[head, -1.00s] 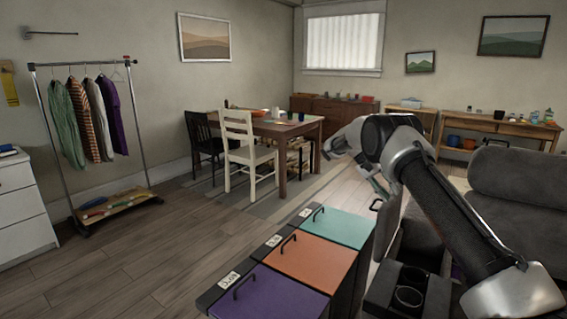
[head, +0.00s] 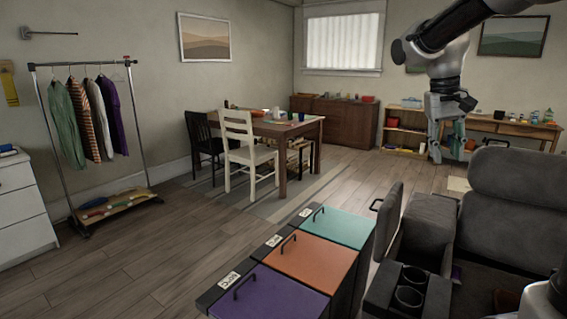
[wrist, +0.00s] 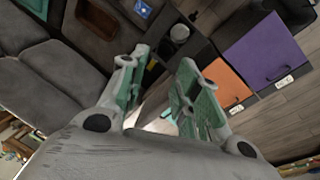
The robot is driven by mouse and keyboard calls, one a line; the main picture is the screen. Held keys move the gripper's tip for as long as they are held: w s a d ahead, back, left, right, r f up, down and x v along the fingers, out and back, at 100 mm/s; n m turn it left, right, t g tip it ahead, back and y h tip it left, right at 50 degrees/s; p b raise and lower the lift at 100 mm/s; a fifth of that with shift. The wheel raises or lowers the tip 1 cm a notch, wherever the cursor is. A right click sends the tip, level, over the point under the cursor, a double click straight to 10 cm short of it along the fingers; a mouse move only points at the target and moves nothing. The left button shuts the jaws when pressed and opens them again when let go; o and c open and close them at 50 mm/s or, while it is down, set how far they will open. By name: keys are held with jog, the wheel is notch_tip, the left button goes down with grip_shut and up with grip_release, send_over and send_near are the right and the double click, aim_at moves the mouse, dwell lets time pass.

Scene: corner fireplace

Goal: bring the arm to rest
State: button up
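My gripper (head: 447,152) hangs at the end of my raised arm at the upper right of the head view, with its fingers pointing down. In the wrist view the two green-padded fingers of my gripper (wrist: 162,80) stand apart with a clear gap. I see nothing held between them. In the head view the gripper appears in front of the low shelf and the wooden side table, above and apart from the grey sofa.
Lidded bins in purple (head: 268,297), orange (head: 312,262) and teal (head: 340,228) stand at the front middle. A grey sofa (head: 515,200) with a cup-holder console (head: 385,296) is at right. A dining table (head: 300,127), chairs and a clothes rack (head: 140,125) stand farther back. The left floor is open.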

jog(key=s+a+f+n+t+y, duration=0.1)
jog(key=s+f+t, duration=0.1)
jog(key=s, duration=0.9)
jog(key=s+a+f+n+t+y, duration=0.1)
jog(key=s+f+t, duration=0.1)
jog(key=s, duration=0.9)
jog(key=shift+a+f, duration=0.15)
jog(key=shift+f, duration=0.6)
